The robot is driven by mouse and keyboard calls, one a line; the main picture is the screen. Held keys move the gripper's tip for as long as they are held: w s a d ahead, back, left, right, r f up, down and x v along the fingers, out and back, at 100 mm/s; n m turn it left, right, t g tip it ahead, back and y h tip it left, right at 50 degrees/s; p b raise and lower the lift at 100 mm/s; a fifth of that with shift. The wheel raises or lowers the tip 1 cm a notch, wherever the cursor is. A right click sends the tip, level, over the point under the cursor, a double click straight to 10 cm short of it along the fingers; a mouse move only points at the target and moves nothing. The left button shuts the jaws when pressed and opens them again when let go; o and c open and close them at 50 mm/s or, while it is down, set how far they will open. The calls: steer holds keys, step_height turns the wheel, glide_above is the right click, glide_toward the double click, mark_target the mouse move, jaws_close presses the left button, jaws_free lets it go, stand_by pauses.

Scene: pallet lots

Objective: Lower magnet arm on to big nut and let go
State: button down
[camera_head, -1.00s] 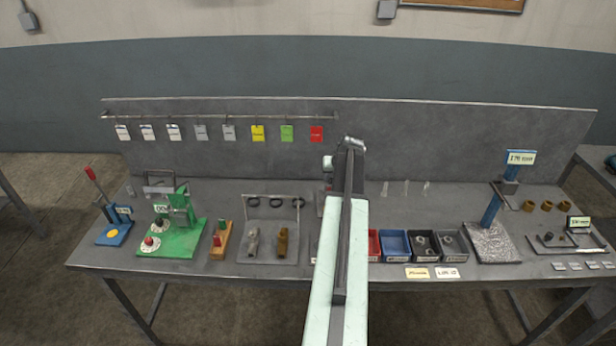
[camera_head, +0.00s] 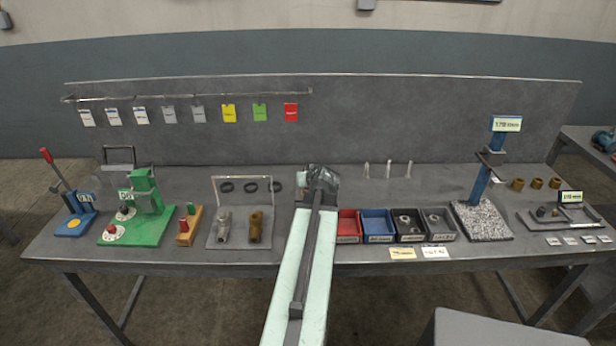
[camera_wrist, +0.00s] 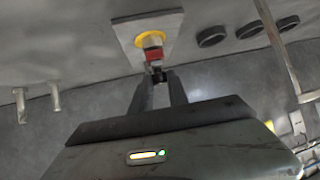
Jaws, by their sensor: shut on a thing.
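My gripper (camera_wrist: 157,82) is shut on a small dark end piece, which I take to be part of the magnet arm (camera_wrist: 152,57). The arm shows as a red block above a yellow round piece (camera_wrist: 150,40) on a grey plate (camera_wrist: 172,22) in the wrist view. I cannot tell whether the red block touches the yellow piece. I cannot make out a big nut there for certain. In the head view my arm hides this spot, and my wrist (camera_head: 320,185) covers it.
Red (camera_head: 347,238) and blue (camera_head: 378,237) bins and two dark bins (camera_head: 410,238) stand to the right. Clear upright pegs (camera_head: 388,169) stand behind them. A green press (camera_head: 145,190) is further left.

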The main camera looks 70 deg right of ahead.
steer(key=shift+w+a+f, duration=0.25)
steer(key=shift+a+f, duration=0.1)
steer(key=shift+f, duration=0.05)
